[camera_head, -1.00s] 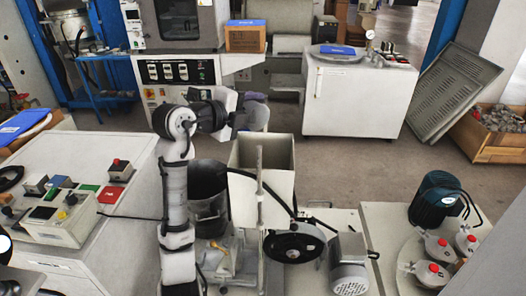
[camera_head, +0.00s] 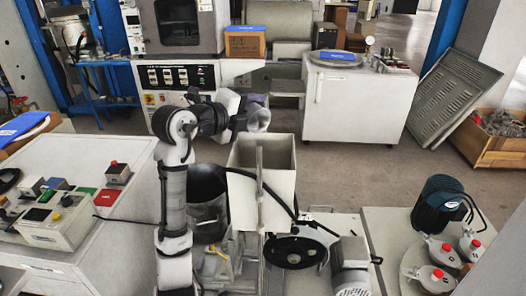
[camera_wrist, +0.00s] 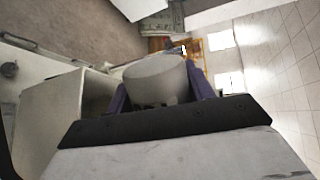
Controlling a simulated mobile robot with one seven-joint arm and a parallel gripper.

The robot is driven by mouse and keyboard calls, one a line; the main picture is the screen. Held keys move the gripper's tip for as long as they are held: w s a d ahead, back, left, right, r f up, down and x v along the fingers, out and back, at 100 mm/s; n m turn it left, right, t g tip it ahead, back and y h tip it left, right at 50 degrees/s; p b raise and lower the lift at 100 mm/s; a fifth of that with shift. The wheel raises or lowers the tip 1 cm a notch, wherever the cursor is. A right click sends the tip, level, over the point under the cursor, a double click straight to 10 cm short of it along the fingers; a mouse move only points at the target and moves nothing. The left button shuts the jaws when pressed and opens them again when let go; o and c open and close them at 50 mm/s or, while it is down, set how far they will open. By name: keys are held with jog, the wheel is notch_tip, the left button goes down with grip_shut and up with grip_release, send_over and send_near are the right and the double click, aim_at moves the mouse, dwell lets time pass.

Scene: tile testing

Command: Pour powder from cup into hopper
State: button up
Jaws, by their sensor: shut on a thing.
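The pale grey cup (camera_head: 259,120) is held in my gripper (camera_head: 254,109) above the back rim of the hopper in the head view. The cup looks tilted. The hopper (camera_head: 243,190) is an open-topped, cream square box with a post in front of it. In the wrist view, the cup (camera_wrist: 155,78) sits between the two purple fingers of my gripper (camera_wrist: 158,92), which is shut on it. The hopper (camera_wrist: 48,118) shows to the left of the cup there. No powder is visible, and the cup's inside cannot be made out.
A dark bucket (camera_head: 207,205) stands left of the hopper. A black wheel (camera_head: 295,250) and a motor (camera_head: 351,270) are in front right. A control desk (camera_head: 120,225) is at left, and a white cabinet (camera_head: 350,110) stands behind. Open floor lies between.

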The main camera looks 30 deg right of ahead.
jog(key=shift+f+b, duration=0.15)
jog(key=shift+b, duration=0.15)
jog(key=shift+s+r+m+t+b, duration=0.35)
jog(key=shift+m+b, duration=0.45)
jog(key=shift+b, duration=0.5)
dwell(1.2)
jog(key=shift+f+b, duration=0.1)
jog(key=shift+b, duration=0.25)
dwell(0.5)
jog(key=shift+w+r+p, duration=0.1)
jog(key=shift+r+p, duration=0.5)
jog(key=shift+p, duration=0.5)
jog(key=shift+w+f+n+p, duration=0.25)
jog(key=shift+n+p, duration=0.45)
jog(key=shift+p, duration=0.55)
jog(key=shift+w+r+n+g+p, duration=0.1)
jog(key=shift+r+n+g+p, duration=0.2)
jog(key=shift+g+p, duration=0.45)
jog(key=shift+f+p, duration=0.25)
jog(key=shift+p, duration=0.05)
jog(key=shift+f, duration=0.2)
jog(key=shift+w+n, duration=0.15)
jog(key=shift+n, duration=0.15)
